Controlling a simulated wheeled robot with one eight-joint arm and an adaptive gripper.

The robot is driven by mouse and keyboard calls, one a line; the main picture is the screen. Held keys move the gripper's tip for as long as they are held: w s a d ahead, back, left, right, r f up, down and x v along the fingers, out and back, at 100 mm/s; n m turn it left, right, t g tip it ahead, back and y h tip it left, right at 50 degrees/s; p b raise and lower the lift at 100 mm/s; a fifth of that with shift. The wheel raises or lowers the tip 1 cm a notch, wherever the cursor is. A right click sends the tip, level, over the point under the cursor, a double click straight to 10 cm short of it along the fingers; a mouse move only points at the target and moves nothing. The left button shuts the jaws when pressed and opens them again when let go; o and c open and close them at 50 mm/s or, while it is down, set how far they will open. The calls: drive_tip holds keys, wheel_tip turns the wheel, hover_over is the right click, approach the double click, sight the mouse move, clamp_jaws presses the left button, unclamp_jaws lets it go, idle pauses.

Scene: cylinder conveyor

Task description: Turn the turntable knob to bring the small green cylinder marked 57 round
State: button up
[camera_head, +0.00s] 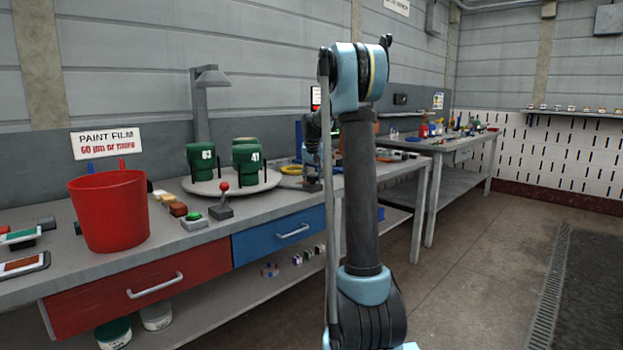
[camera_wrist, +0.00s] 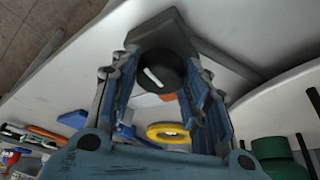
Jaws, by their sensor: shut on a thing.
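The black knob (camera_wrist: 172,67) with a white stripe sits between the two fingers of my gripper (camera_wrist: 160,80) in the wrist view, and the fingers are shut on it. The round turntable (camera_head: 227,188) stands on the workbench in the head view; its pale edge also shows at the right of the wrist view. It bears green cylinders: one marked 63 (camera_head: 202,163), one marked 41 (camera_head: 249,168), and another (camera_head: 245,142) partly hidden behind. No number 57 is readable. A green cylinder also shows at the lower right of the wrist view (camera_wrist: 275,149).
A red bucket (camera_head: 110,211) stands at the bench's left. A red-topped lever (camera_head: 222,204) and a green button (camera_head: 194,220) sit in front of the turntable. A yellow ring (camera_wrist: 167,132) lies near my gripper. A second bench (camera_head: 429,148) stands at the back right.

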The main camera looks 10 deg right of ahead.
drive_tip(key=shift+a+m, duration=0.1)
drive_tip(key=shift+m, duration=0.2)
drive_tip(key=m+h, duration=0.1)
drive_tip(key=m, duration=0.1)
drive_tip(key=m+g, duration=0.1)
drive_tip(key=m, duration=0.1)
drive_tip(key=shift+m+h, duration=0.4)
drive_tip(key=shift+w+m, duration=0.1)
drive_tip(key=shift+m, duration=0.2)
drive_tip(key=shift+m+g+h, duration=0.4)
drive_tip(key=shift+m+g, duration=0.05)
drive_tip(key=shift+m, duration=0.9)
drive_tip(key=shift+m+g+h, duration=0.4)
drive_tip(key=shift+m+g, duration=0.05)
drive_tip(key=shift+m, duration=0.9)
idle(2.4)
drive_tip(key=o, duration=1)
drive_tip(key=shift+a, duration=0.1)
drive_tip(key=shift+w, duration=0.1)
drive_tip(key=v, duration=1.2)
